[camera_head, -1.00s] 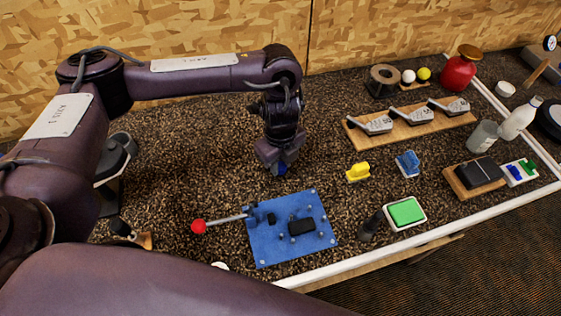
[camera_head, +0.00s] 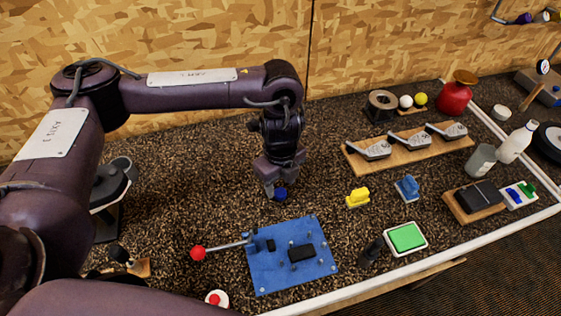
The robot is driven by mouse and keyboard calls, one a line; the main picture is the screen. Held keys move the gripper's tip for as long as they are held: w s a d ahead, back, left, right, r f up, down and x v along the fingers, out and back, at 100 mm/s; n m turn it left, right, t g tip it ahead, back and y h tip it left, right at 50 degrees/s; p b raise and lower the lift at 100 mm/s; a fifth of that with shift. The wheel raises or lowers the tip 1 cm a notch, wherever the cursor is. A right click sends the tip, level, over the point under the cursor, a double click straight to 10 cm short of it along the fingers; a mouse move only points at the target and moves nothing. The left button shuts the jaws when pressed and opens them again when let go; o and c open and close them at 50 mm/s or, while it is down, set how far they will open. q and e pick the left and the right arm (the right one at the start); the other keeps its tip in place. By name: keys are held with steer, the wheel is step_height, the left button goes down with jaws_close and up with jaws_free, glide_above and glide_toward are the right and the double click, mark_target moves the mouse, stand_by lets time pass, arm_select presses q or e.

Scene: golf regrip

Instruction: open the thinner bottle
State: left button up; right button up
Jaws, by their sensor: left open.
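A white bottle (camera_head: 515,145) with a narrow neck stands at the right of the table, and I take it to be the thinner bottle. Its top looks pale, and whether a cap is on it is too small to tell. My left gripper (camera_head: 280,187) is far to the left of it, pointing down over the middle of the table. It is open. A small dark blue round piece (camera_head: 280,194), like a cap, shows right at its fingertips; whether it touches the table cannot be told. My right gripper is not in view.
A grey cup (camera_head: 480,162) stands beside the bottle, a red jug (camera_head: 456,93) behind. A wooden rack (camera_head: 380,162) with club heads, a blue plate (camera_head: 268,277) with a red-knobbed lever and a green pad (camera_head: 407,237) surround the middle.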

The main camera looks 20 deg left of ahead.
mark_target(281, 192)
arm_select(q)
step_height(281, 192, up, 9)
steer(key=shift+r, duration=0.15)
stand_by(0.4)
